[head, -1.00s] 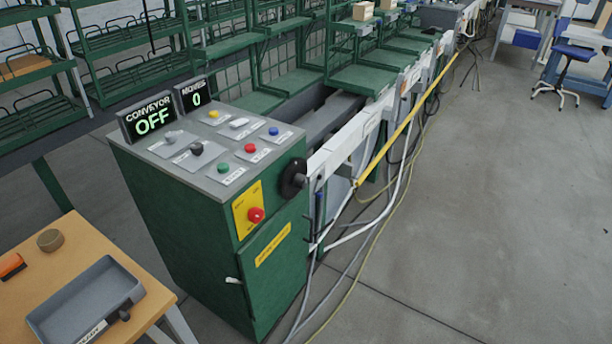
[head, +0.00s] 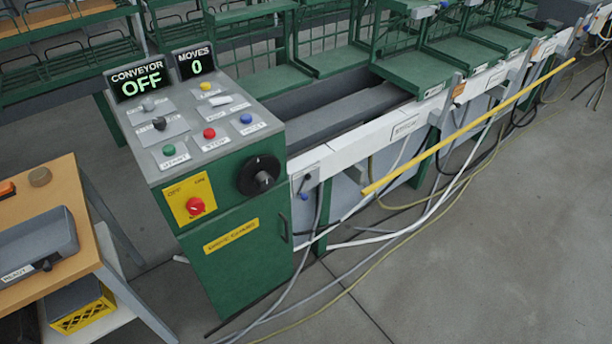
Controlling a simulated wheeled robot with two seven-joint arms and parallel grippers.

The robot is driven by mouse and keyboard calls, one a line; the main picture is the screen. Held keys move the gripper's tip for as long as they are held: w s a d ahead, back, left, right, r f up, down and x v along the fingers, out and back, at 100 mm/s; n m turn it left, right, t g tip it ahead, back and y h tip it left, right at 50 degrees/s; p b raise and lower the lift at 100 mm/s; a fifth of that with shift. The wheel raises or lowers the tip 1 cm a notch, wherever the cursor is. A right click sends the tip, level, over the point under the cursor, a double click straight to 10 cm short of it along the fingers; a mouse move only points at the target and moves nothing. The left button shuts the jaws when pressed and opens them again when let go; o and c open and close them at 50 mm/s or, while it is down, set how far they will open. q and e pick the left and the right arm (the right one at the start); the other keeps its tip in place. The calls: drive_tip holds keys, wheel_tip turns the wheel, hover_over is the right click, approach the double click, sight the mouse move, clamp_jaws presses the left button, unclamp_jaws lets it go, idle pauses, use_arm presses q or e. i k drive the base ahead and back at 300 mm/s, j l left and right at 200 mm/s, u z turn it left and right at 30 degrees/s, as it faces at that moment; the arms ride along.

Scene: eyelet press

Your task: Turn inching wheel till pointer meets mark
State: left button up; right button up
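A black round wheel (head: 259,175) with a knob is on the front face of the green control cabinet (head: 235,265), at its upper right. I take it as the inching wheel. A pointer and a mark cannot be made out at this size. The display (head: 138,82) on top reads CONVEYOR OFF, and the one beside it (head: 194,62) reads MOVES 0. A red rotary switch (head: 196,206) sits on a yellow plate left of the wheel. Neither of my grippers is in view.
The cabinet top carries several coloured buttons, among them a red one (head: 209,133). A yellow rail (head: 470,125) runs along the conveyor to the right. Cables (head: 345,290) lie on the floor. A wooden table (head: 75,205) with a grey tray (head: 38,245) stands left.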

sight(261, 173)
drive_tip(key=l, duration=0.6)
drive_tip(key=i+l, duration=0.15)
drive_tip(key=l, duration=1.1)
drive_tip(key=i, duration=0.05)
